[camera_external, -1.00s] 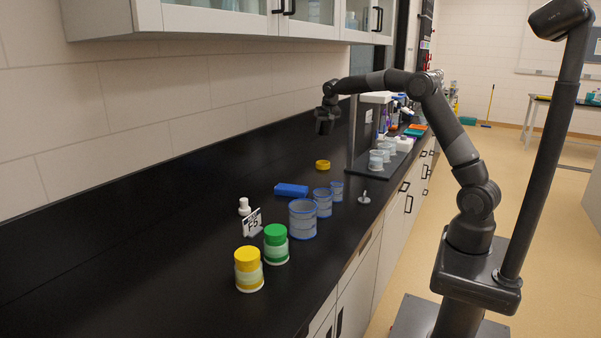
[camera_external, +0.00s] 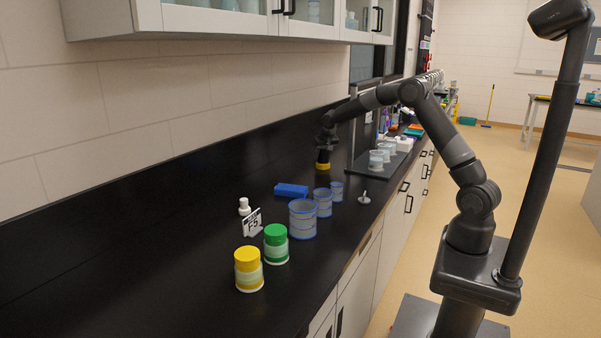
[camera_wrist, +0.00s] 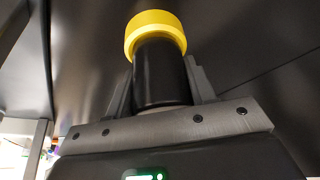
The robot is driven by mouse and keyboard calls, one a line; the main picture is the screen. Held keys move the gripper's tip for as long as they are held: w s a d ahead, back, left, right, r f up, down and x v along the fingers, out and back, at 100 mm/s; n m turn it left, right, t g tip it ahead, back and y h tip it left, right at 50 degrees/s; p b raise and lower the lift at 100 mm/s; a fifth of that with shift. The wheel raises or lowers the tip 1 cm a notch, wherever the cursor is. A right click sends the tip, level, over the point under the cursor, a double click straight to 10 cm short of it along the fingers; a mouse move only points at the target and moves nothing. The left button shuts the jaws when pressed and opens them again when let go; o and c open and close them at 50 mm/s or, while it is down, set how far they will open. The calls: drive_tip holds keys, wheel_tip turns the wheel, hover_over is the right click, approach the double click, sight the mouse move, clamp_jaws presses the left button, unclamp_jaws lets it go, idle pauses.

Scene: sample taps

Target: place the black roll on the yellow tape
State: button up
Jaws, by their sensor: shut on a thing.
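My gripper (camera_external: 325,143) points down over the counter, directly above the yellow tape (camera_external: 322,166). In the wrist view, my gripper (camera_wrist: 163,88) is shut on the black roll (camera_wrist: 161,72), with one finger on each side of it. The far end of the roll meets the ring of yellow tape (camera_wrist: 155,27), which shows beyond it. I cannot tell whether the roll rests on the tape or is just above it. In the external view the roll blends into the dark gripper. The tape lies on the black counter.
A blue block (camera_external: 291,190) lies nearest the tape. Blue-rimmed beakers (camera_external: 303,219), a green-lidded jar (camera_external: 276,244) and a yellow-lidded jar (camera_external: 248,269) stand nearer the camera. A dark stand (camera_external: 375,166) with clear cups is right of the gripper. The wall is on the left.

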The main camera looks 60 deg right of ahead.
drive_tip(key=shift+f, duration=0.2)
drive_tip(key=shift+f, duration=0.15)
drive_tip(key=o, duration=1)
